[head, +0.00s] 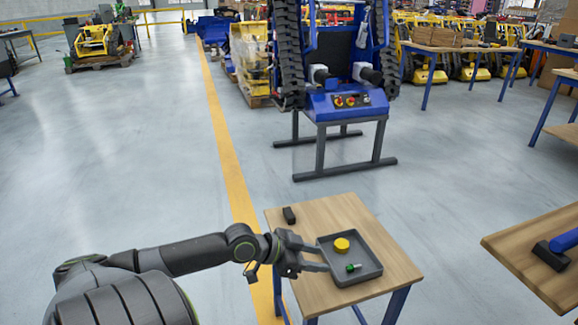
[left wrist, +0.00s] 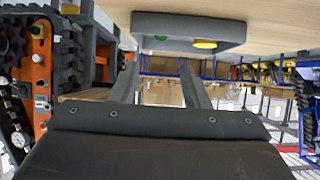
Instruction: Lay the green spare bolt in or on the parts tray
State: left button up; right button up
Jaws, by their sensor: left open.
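The parts tray (head: 372,275) is a shallow dark grey tray on a small wooden table. The green bolt (head: 352,267) lies inside the tray, toward its near side. A green spot of it also shows at the tray in the left wrist view (left wrist: 160,38). My left gripper (head: 327,256) is open and empty, with its fingertips at the tray's left edge, left of the bolt and apart from it. Its two fingers also show in the left wrist view (left wrist: 160,68). My right gripper is not in view.
A yellow round piece (head: 341,245) lies in the tray beyond the bolt. A small black block (head: 289,215) stands on the wooden table (head: 300,204) at the back left. A blue machine stand (head: 335,105) is behind. Another table (head: 530,255) is at right.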

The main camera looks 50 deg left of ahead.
pick_arm(q)
jog(key=p+v, duration=0.2)
jog(key=v, duration=0.5)
jog(key=shift+s, duration=0.15)
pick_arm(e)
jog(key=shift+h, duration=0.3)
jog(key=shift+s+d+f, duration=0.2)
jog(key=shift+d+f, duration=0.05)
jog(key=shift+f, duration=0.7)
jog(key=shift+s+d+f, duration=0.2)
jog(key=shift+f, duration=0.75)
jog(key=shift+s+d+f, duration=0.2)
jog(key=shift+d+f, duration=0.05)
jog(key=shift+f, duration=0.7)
pick_arm(q)
jog(key=shift+a, duration=0.1)
